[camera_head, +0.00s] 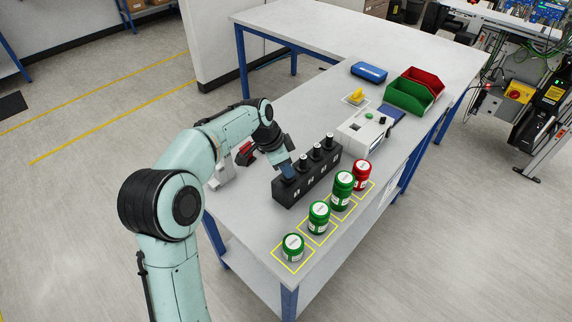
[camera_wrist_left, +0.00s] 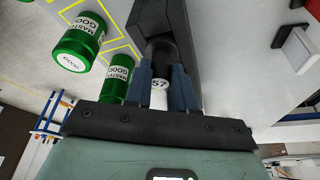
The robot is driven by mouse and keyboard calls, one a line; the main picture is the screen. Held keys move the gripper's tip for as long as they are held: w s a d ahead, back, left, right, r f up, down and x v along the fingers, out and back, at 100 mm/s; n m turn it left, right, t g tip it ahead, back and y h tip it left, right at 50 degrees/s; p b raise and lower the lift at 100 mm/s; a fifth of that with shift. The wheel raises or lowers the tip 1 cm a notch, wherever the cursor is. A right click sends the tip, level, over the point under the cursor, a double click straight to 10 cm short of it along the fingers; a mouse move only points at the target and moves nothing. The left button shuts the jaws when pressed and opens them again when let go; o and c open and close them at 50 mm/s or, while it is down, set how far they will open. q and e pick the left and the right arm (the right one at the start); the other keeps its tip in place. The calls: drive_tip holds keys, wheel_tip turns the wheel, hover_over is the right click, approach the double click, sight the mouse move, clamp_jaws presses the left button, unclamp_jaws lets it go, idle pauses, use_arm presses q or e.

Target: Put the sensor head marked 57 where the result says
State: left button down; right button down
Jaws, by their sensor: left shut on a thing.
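My left gripper (camera_head: 288,171) is at the near-left end of a black rack (camera_head: 309,183) on the white table. In the left wrist view its two blue fingers are shut on the sensor head (camera_wrist_left: 160,84), a white and black cylinder marked 57. Its dark end is at the rack; I cannot tell whether it is still seated. Other sensor heads (camera_head: 317,151) stand upright in the rack. A white tester (camera_head: 358,137) with a green button stands behind the rack; its result is not readable. A green bin (camera_head: 408,97) and a red bin (camera_head: 431,80) stand further back. My right gripper is not in view.
Three green jars (camera_head: 319,217), some reading MASTER GOOD in the wrist view, and a red jar (camera_head: 361,175) stand along the front right edge by yellow outlines. A blue case (camera_head: 369,72) and a yellow item (camera_head: 356,94) lie behind. The table's back left is clear.

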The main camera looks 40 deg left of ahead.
use_arm(q)
drive_tip(key=shift+f, duration=0.5)
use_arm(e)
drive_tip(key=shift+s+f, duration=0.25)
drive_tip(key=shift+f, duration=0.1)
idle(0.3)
use_arm(q)
drive_tip(key=c, duration=0.9)
unclamp_jaws()
drive_tip(key=shift+o, duration=0.2)
drive_tip(key=shift+r, duration=0.1)
drive_tip(key=p+v, duration=0.1)
drive_tip(key=v, duration=1.2)
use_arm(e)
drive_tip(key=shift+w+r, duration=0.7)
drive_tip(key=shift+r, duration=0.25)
use_arm(q)
drive_tip(key=shift+a, duration=0.1)
